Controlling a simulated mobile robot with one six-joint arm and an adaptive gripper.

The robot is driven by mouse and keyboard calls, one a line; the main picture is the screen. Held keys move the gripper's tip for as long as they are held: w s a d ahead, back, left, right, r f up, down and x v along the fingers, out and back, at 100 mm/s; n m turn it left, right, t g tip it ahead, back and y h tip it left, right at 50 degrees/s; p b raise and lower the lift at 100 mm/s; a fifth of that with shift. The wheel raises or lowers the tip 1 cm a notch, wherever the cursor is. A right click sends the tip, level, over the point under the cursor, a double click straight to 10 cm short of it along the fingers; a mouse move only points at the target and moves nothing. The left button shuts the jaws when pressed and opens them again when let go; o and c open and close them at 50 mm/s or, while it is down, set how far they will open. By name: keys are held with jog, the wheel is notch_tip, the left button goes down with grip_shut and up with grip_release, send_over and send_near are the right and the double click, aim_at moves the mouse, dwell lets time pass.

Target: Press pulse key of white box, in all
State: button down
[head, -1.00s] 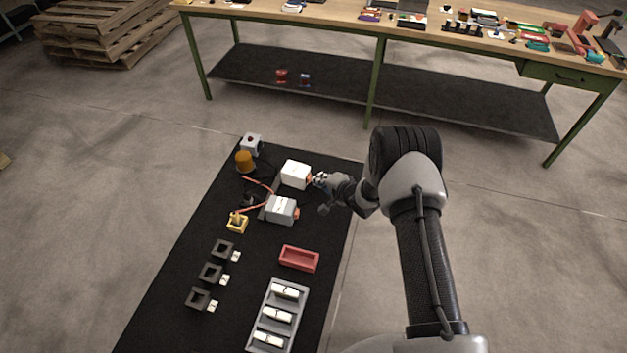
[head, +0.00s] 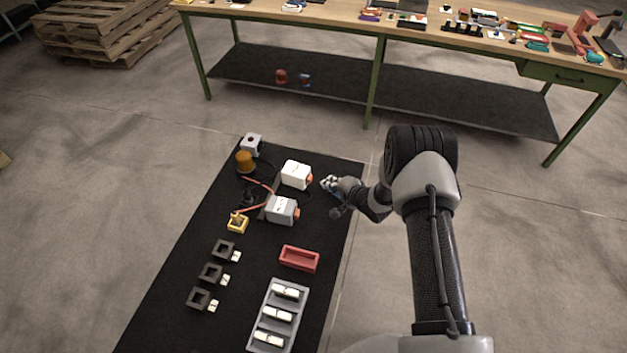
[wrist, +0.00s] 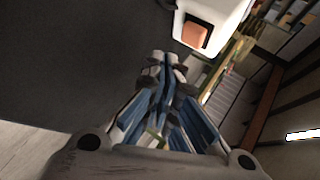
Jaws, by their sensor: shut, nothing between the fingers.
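The white box (head: 295,173) stands on the black mat, with its orange-red pulse key (head: 310,179) on its right side. In the wrist view the white box (wrist: 225,8) is at the top, its orange key (wrist: 195,32) facing me. A second, greyer box (head: 280,209) with a similar orange key (head: 297,214) stands just in front. My gripper (head: 324,183) is shut and empty, a short gap to the right of the white box's key. In the wrist view its closed fingertips (wrist: 164,57) are below and left of that key, apart from it.
The black mat (head: 190,250) holds an amber beacon (head: 245,162), a grey block (head: 251,145), a yellow part (head: 237,223), a red tray (head: 299,259) and a grey rack (head: 258,318) with white pieces. A workbench (head: 340,14) stands behind.

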jog(key=shift+s+d, duration=0.3)
jog(key=shift+d, duration=0.65)
jog(key=shift+s+d, duration=0.25)
jog(key=shift+d, duration=0.7)
